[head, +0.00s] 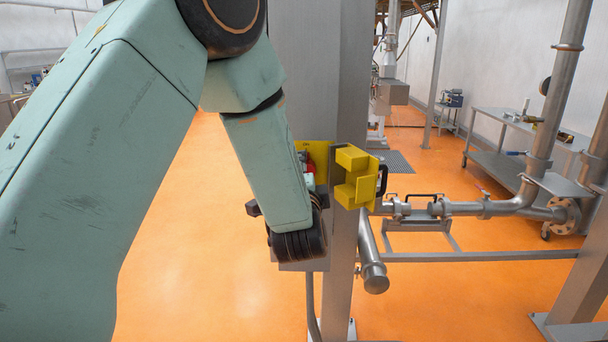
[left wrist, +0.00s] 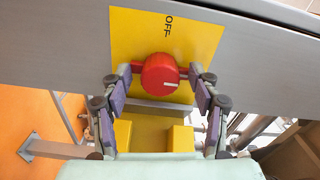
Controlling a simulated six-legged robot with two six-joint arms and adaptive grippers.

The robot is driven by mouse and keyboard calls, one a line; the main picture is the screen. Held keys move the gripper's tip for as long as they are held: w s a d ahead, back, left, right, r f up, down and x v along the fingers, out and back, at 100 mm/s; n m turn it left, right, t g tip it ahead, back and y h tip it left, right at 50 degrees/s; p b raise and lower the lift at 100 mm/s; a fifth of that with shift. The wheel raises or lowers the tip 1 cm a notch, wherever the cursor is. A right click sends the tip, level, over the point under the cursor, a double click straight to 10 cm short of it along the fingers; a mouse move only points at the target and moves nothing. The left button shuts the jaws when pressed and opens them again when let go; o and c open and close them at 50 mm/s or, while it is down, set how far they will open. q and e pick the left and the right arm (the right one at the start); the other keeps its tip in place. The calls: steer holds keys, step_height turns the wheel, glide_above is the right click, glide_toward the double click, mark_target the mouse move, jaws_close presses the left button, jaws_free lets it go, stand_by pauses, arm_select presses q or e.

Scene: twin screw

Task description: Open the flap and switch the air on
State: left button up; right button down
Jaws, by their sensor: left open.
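In the head view the red knob (head: 307,166) and yellow plate (head: 318,152) are partly hidden by my left arm. The yellow flap (head: 356,178) stands swung open to the right of the plate. My right gripper is not in view.
The plate is on a grey metal column (head: 345,70). Steel pipes (head: 465,208) and a low metal rail (head: 480,256) run to the right. A metal trolley (head: 530,150) stands farther back. The orange floor (head: 215,230) is clear at left.

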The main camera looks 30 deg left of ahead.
arm_select(q)
steer(key=v, duration=0.7)
steer(key=shift+s, duration=0.25)
steer(key=shift+d, duration=0.15)
steer(key=s+d+f+n+g+h+b, duration=0.2)
steer(key=s+f+n+h+b, duration=0.1)
steer(key=f, duration=0.8)
steer(key=s+d+f+n+g+h+b, duration=0.2)
steer(key=s+d+f+n+g+b, duration=0.15)
steer(key=f, duration=0.85)
steer(key=s+d+f+n+g+h+b, duration=0.2)
steer(key=s+f+h+b, duration=0.1)
steer(key=f, duration=0.8)
steer(key=s+d+f+g+b, duration=0.1)
steer(key=s+f+g+b, duration=0.3)
steer(key=s+f+b, duration=0.4)
steer(key=s+d+f+n+g+h+b, duration=0.1)
steer(key=s+f+g+b, duration=0.2)
steer(key=s+f+b, duration=0.4)
steer(key=s+f, duration=0.9)
steer(key=f, duration=0.5)
steer(key=shift+f+g+h+b, duration=0.3)
steer(key=shift+f+g+b, duration=0.05)
steer(key=shift+f+b, duration=0.05)
